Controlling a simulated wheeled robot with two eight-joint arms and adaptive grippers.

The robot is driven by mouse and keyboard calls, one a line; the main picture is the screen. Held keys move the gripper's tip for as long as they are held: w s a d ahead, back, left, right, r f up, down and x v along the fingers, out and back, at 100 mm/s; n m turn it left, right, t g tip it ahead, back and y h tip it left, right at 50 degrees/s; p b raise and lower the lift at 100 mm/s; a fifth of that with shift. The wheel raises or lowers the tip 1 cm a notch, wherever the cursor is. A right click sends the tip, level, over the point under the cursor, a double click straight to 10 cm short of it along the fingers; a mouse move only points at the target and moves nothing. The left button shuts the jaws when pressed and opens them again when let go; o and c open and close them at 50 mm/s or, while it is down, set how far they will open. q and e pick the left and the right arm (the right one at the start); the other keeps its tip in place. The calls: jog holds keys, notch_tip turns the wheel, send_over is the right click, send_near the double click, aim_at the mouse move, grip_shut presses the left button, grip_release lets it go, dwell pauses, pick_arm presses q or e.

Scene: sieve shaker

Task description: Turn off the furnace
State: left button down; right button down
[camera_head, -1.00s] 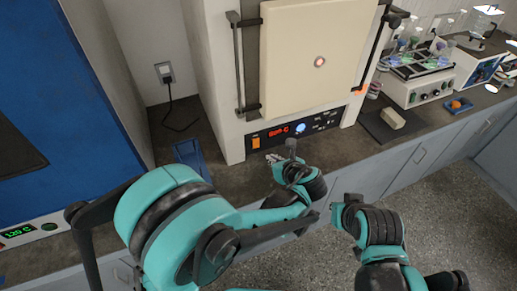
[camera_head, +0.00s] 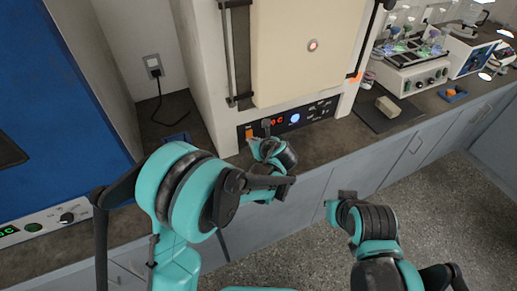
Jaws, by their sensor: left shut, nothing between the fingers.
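The furnace (camera_head: 205,75) is a tall cream-white box on the counter, with its pale door (camera_head: 300,60) closed. Its dark control panel (camera_head: 312,113) runs along the bottom front, with a lit blue round knob and a red display (camera_head: 277,121) that is partly hidden by my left gripper. An orange switch (camera_head: 249,132) sits at the panel's left end. My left gripper (camera_head: 259,134) is shut and empty, right in front of the switch; I cannot tell whether it touches it. My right gripper (camera_head: 334,206) hangs in front of the counter, away from the furnace; its fingers are unclear.
A blue machine (camera_head: 65,110) stands at the left. A small blue tray (camera_head: 177,137) is on the counter between it and the furnace, partly hidden. A dark mat with a beige block (camera_head: 388,107) and a shaker (camera_head: 412,75) stand to the right.

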pick_arm(q)
jog(key=shift+w+a+f, duration=0.2)
jog(key=shift+w+a, duration=0.1)
jog(key=shift+w, duration=0.3)
jog(key=shift+w+a+f+b, duration=0.15)
jog(key=shift+w+f+b, duration=0.1)
jog(key=shift+f+b, duration=0.2)
jog(key=shift+r, duration=0.2)
jog(key=shift+r, duration=0.15)
jog(key=shift+r+p, duration=0.65)
jog(key=shift+r, duration=0.05)
